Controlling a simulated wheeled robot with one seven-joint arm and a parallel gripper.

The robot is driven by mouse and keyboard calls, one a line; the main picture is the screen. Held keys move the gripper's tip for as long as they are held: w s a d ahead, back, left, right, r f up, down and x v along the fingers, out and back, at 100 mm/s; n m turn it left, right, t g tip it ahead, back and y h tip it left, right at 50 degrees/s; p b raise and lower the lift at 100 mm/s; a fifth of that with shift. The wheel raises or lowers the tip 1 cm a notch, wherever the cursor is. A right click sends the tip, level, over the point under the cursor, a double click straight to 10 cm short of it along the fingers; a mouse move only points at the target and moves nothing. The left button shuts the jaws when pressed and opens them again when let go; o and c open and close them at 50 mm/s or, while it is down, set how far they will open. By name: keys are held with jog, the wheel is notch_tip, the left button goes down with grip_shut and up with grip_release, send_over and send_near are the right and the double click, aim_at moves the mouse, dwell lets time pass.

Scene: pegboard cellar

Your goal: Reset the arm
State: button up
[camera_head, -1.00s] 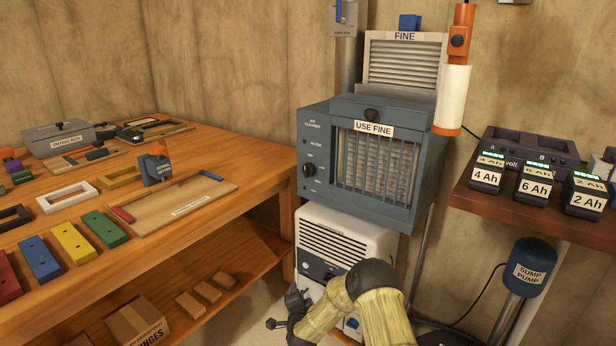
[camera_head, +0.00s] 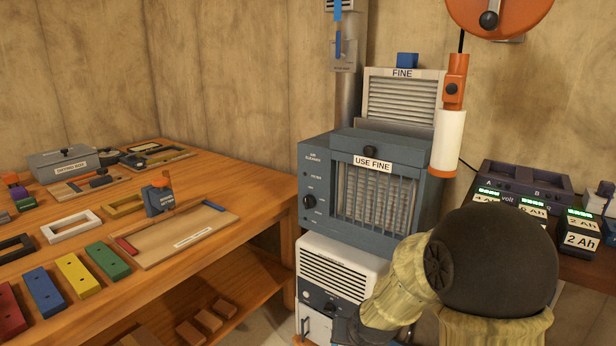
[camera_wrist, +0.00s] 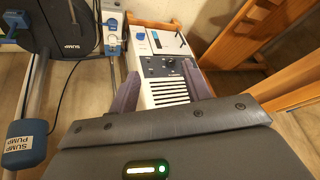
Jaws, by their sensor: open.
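My gripper (camera_wrist: 160,70) is open in the wrist view, with its two dark fingers apart and nothing between them. Beyond the fingers is the white dehumidifier-like unit (camera_wrist: 165,65) with a dark control panel and a slotted grille. In the head view my arm, with yellowish links and a large dark rounded joint, rises at the lower right. It covers part of the battery shelf. My fingers cannot be made out in the head view.
The blue-grey air cleaner (camera_head: 318,175) labelled "USE FINE" stands on the white unit (camera_head: 340,262). The wooden workbench (camera_head: 245,185) with coloured blocks is at left. A battery charger (camera_head: 510,176) is at right. An orange reel (camera_head: 520,12) hangs above. The sump pump (camera_wrist: 28,143) shows in the wrist view.

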jog(key=s+d+r+n+g+h+p, duration=0.1)
jog(key=s+d+r+g, duration=0.15)
jog(key=s, duration=0.45)
jog(key=s+d+r+n+g, duration=0.1)
jog(key=s+d+r, duration=0.15)
jog(key=s, duration=0.55)
jog(key=w+p+v, duration=0.2)
jog(key=p+v, duration=1)
jog(key=w+r+p+v, duration=0.1)
jog(key=w+p+v, duration=0.2)
jog(key=p+v, duration=0.9)
jog(key=w+p+v, duration=0.3)
jog(key=p+v, duration=0.9)
jog(key=p, duration=0.2)
jog(key=shift+s+d+r, duration=0.15)
jog(key=shift+d+r, duration=0.1)
jog(key=shift+r, duration=0.55)
